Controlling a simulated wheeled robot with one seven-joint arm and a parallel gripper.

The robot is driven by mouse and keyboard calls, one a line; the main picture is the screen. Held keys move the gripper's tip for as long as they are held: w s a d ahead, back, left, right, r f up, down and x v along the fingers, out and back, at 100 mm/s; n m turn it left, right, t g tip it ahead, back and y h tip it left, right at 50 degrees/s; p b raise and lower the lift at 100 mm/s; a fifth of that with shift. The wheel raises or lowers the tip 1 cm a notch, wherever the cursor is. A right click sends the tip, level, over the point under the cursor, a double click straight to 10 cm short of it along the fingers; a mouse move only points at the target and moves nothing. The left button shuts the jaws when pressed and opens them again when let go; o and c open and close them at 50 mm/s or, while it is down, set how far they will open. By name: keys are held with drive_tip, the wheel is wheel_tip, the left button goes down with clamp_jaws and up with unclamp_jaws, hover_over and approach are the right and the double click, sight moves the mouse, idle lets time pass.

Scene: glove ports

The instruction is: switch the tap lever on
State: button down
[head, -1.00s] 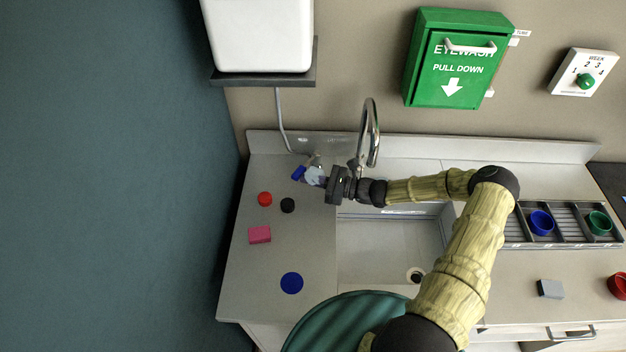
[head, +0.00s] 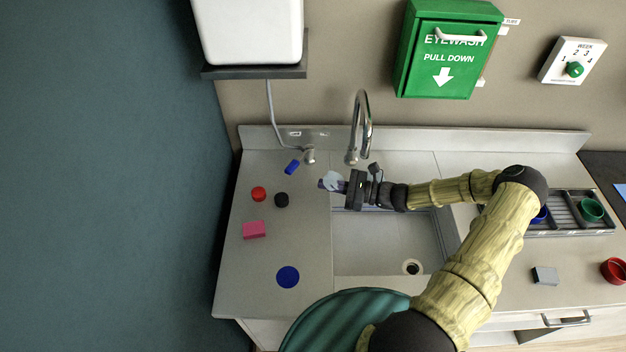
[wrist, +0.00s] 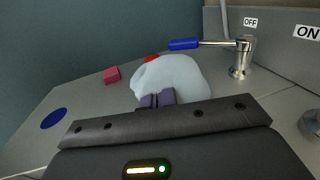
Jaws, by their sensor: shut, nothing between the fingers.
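The tap lever has a blue handle (head: 292,167) on a metal post (head: 309,156) at the back left of the counter. The handle points left and slightly forward from the post; it also shows in the wrist view (wrist: 185,44). An OFF label (wrist: 250,22) is behind the post, and an ON label (wrist: 307,32) is farther right. My gripper (head: 326,183) is shut, right of and in front of the handle, apart from it. Its purple fingers (wrist: 157,99) have a pale rounded blob (wrist: 172,78) at their tips, which hides part of the counter.
The curved faucet (head: 364,125) rises behind my gripper, over the sink (head: 385,245). A red disc (head: 259,194), black disc (head: 281,200), pink block (head: 254,230) and blue disc (head: 288,277) lie on the left counter. A backsplash (head: 450,140) bounds the rear.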

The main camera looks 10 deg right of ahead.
drive_tip(key=s+d, duration=0.1)
drive_tip(key=s+d+b, duration=0.1)
drive_tip(key=d, duration=0.1)
drive_tip(key=s+d, duration=0.1)
drive_tip(key=shift+s+d+f, duration=0.1)
drive_tip(key=shift+s+d, duration=0.15)
drive_tip(key=shift+d, duration=0.1)
drive_tip(key=s+a+n+g+h, duration=0.4)
drive_tip(key=s+n+g+h, duration=0.4)
drive_tip(key=s+n, duration=0.2)
drive_tip(key=s+d+r+n+t+h, duration=0.1)
drive_tip(key=s+r+n+t+h, duration=0.1)
drive_tip(key=r+n+h, duration=0.2)
drive_tip(key=s+d+r+n+t+h, duration=0.1)
drive_tip(key=s+r+n+t+h, duration=0.1)
drive_tip(key=r+n+h, duration=0.3)
wheel_tip(320, 180, up, 7)
drive_tip(key=s+n, duration=0.1)
drive_tip(key=n, duration=0.2)
drive_tip(key=shift+f, duration=0.2)
